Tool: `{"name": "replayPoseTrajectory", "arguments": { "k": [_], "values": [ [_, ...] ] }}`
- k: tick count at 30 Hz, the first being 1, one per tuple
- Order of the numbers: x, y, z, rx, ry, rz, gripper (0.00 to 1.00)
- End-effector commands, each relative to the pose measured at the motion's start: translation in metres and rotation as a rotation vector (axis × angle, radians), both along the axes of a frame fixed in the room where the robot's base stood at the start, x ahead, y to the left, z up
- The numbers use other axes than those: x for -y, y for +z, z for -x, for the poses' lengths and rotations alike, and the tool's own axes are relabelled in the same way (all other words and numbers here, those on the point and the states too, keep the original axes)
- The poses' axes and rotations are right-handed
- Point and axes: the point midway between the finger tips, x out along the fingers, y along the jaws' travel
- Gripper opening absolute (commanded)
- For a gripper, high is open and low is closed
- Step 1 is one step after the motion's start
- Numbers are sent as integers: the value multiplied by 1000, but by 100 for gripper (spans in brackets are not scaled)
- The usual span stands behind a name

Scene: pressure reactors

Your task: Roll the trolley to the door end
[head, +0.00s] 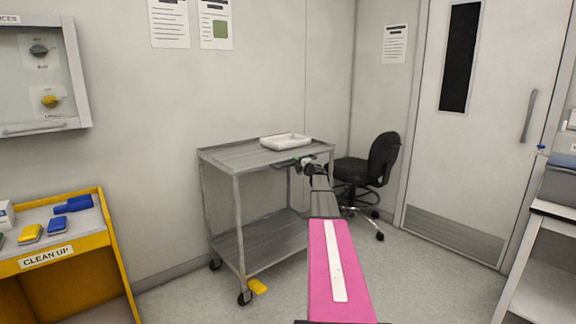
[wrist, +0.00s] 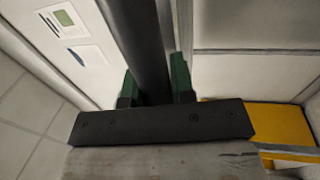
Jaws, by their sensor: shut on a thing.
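The grey two-shelf trolley (head: 240,157) stands against the back wall in the head view, on castors. A white tray (head: 285,142) rests on its top shelf. My gripper (head: 305,163) is at the trolley's right end, at top-shelf height. In the wrist view my gripper (wrist: 154,88) has its green fingers on either side of a dark bar (wrist: 137,40), shut on it; this appears to be the trolley handle. The door (head: 480,150), pale with a dark narrow window, is at the right. My arm hides part of the trolley's right end.
A black swivel chair (head: 382,160) stands between trolley and door. The yellow clean-up bench (head: 110,235) is at left, and a shelf unit (head: 540,240) at right. Floor before the door is clear.

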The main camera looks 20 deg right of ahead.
Motion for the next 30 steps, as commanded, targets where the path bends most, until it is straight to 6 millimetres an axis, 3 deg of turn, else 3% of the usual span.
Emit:
{"name": "replayPoseTrajectory", "arguments": {
  "k": [6, 19, 20, 22, 30],
  "values": [
    [18, 0, -6, -1, -3, 0, 0],
    [20, 0, -6, -1, -2, 0, 0],
    [20, 0, -6, -1, -2, 0, 26],
    [20, 0, -6, -1, -1, 0, 48],
    [19, 0, -6, 0, 0, 0, 48]
  ]
}}
